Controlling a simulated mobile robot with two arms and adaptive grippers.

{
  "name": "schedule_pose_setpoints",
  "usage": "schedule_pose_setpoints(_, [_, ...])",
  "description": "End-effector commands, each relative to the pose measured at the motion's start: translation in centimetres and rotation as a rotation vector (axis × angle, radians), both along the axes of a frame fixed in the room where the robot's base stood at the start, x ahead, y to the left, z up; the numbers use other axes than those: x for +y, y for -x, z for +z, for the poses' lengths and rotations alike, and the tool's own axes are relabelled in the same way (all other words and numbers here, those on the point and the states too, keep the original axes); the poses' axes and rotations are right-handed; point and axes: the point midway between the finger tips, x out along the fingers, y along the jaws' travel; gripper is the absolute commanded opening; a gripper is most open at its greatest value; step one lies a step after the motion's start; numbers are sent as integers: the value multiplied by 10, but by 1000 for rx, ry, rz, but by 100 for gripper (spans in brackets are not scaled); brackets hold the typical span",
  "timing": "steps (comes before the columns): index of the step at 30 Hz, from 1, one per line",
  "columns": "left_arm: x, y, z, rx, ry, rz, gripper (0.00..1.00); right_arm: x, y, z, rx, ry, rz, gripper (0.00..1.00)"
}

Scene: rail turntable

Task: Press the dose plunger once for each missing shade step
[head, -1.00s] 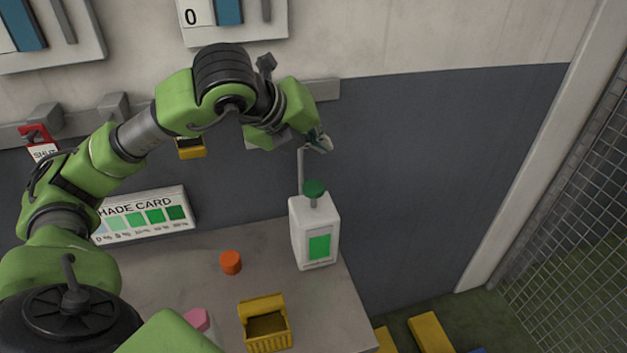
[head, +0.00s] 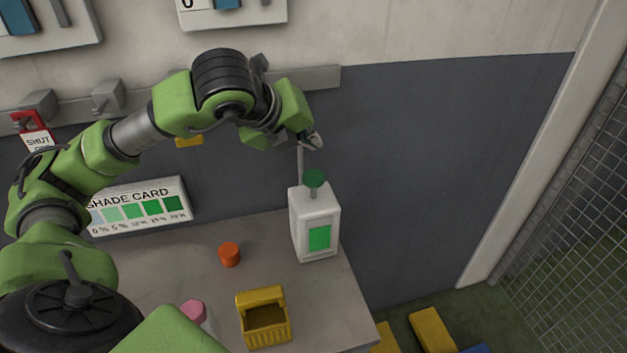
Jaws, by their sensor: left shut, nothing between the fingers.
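The dose dispenser (head: 314,222) is a white bottle with a green patch on its front, standing upright at the right end of the grey table. Its green plunger (head: 314,178) sits on top, with a thin pale rod rising behind it. The shade card (head: 138,207) leans at the back left, with swatches from pale to dark green and percent labels; my arm partly covers its left end. My left gripper (head: 315,141) is shut and empty, above the plunger and apart from it. My right gripper is not in view.
An orange cylinder (head: 230,254), a yellow basket (head: 264,319) and a pink-topped bottle (head: 193,312) stand on the table (head: 338,317). A red shut-off tag (head: 36,135) hangs on the wall rail. A wire mesh fence (head: 570,205) is at right. Yellow blocks (head: 432,329) lie on the floor.

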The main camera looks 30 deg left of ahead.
Motion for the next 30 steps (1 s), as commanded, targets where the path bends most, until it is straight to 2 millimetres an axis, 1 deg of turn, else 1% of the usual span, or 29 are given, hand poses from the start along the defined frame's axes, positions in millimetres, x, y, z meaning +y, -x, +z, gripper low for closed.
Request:
schedule_pose_setpoints(1, [0,1,-13,2,-1,0,0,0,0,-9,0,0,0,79])
schedule_pose_setpoints(3, [0,1,-24,2,-1,0,0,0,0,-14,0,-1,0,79])
schedule_pose_setpoints(4, [0,1,-29,2,-1,0,0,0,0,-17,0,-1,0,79])
schedule_pose_setpoints(6, [0,0,-38,-1,0,-1,0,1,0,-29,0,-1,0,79])
schedule_pose_setpoints(10, [0,0,-48,-1,1,-1,0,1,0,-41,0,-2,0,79])
schedule_pose_setpoints(14, [0,0,-51,-1,0,0,0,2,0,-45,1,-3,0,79])
schedule_pose_setpoints(30, [0,0,-50,-1,0,-1,0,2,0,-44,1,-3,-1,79])
